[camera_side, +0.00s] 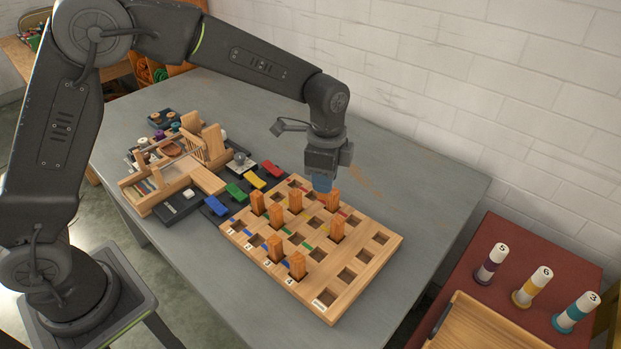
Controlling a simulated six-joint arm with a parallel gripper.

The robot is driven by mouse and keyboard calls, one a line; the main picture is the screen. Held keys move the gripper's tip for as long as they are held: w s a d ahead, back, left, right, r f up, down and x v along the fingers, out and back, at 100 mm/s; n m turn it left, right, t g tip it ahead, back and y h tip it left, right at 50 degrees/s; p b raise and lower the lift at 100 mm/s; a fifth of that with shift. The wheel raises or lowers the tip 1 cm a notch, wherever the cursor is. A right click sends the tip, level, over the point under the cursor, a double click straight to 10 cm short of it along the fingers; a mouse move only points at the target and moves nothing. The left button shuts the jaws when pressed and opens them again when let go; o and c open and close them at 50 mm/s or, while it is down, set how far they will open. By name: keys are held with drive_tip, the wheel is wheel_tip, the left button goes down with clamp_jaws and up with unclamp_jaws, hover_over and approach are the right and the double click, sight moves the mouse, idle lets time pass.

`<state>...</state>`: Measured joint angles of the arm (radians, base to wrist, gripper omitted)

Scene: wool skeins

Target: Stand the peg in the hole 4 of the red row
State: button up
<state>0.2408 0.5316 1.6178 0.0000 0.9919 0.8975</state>
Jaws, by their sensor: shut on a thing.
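The pegboard (385,258) is a pale wooden block with rows of square holes, coloured marks and numbers along its near-left edge. My gripper (322,184), with blue fingers, points down over the far side of the board. It is shut on a peg (333,202), which shows just under the fingers. I cannot tell whether this peg's lower end is in a hole. An empty hole (354,220) with red marks nearby lies to its right.
Red (273,168), yellow (255,180), green (236,193) and blue (215,206) tabs line the board's left side. A wooden loom-like frame (190,165) stands further left. Numbered cylinders (532,287) stand on a red table at right. The grey table is clear behind the board.

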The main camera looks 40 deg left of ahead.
drive_tip(key=w+d+f+n, duration=0.3)
drive_tip(key=w+f+n, duration=0.2)
drive_tip(key=w+n, duration=0.6)
drive_tip(key=shift+s+a+f+n, duration=0.1)
drive_tip(key=shift+s+f+n, duration=0.3)
drive_tip(key=shift+f, duration=0.7)
drive_tip(key=shift+s+a+f+n, duration=0.1)
drive_tip(key=shift+s+f+n, duration=0.25)
drive_tip(key=shift+f, duration=0.8)
drive_tip(key=shift+s+f+n, duration=0.25)
drive_tip(key=shift+s+f, duration=0.25)
drive_tip(key=shift+f, duration=0.6)
drive_tip(key=shift+f, duration=0.65)
drive_tip(key=shift+f, duration=0.35)
drive_tip(key=shift+f, duration=0.6)
drive_tip(key=o, duration=1)
drive_tip(key=shift+o, duration=0.2)
drive_tip(key=o, duration=0.3)
